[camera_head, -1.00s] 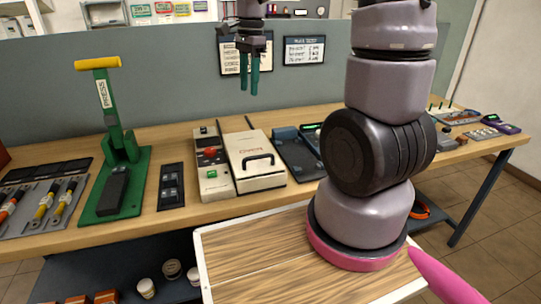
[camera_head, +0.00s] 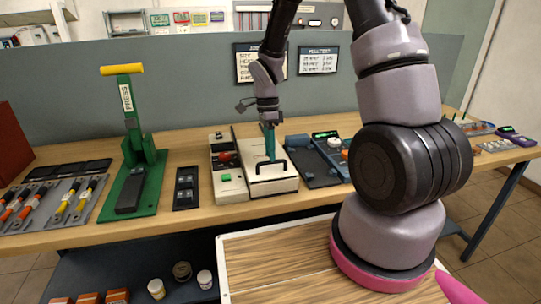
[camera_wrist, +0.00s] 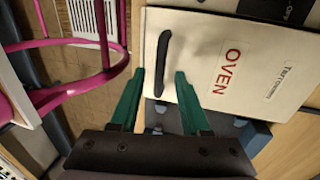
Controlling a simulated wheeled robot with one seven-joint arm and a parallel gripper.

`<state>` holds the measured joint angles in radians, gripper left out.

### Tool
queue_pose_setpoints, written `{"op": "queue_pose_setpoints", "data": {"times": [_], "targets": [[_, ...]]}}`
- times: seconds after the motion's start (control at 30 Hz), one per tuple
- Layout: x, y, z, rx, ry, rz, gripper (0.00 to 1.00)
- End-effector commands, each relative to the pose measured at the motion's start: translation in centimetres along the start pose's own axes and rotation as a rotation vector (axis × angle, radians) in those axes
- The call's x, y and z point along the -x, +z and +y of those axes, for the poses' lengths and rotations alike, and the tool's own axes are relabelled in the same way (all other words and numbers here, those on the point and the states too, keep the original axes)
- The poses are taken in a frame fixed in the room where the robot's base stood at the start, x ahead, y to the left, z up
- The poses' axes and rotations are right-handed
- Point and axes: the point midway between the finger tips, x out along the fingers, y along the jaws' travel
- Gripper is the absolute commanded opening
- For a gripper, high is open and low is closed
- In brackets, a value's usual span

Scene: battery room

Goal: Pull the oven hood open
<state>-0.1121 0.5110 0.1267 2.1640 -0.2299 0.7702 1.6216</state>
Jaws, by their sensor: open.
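The oven is a cream box on the bench with a flat hood (camera_head: 284,183) and a black bar handle (camera_head: 258,168) near its front. In the wrist view the hood (camera_wrist: 205,45) carries the red word OVEN, and the handle (camera_wrist: 162,60) shows between the fingertips. The hood looks closed. My gripper (camera_head: 270,157) points down over the front of the hood, its teal fingers at the handle. In the wrist view my gripper (camera_wrist: 160,72) is open, one finger on each side of the handle in the picture. I cannot tell whether either finger touches it.
A control box (camera_head: 228,177) with red and green buttons adjoins the oven on the left. A green press (camera_head: 137,150) with a yellow handle stands further left. A dark tray device (camera_head: 313,165) lies close on the right. A low partition (camera_head: 180,85) runs behind the bench.

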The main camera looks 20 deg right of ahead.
Motion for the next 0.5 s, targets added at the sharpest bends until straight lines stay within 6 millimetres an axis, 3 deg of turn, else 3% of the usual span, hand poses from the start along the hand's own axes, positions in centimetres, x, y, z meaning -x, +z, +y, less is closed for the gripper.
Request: {"op": "queue_pose_setpoints", "data": {"times": [0.17, 0.47, 0.5], "targets": [[-1.5, 0.0, 0.0, -0.001, 0.001, 0.000, 0.47], [-1.7, 0.0, 0.0, 0.000, -0.001, 0.000, 0.47], [-1.7, 0.0, 0.0, 0.000, -0.001, 0.000, 0.35]]}}
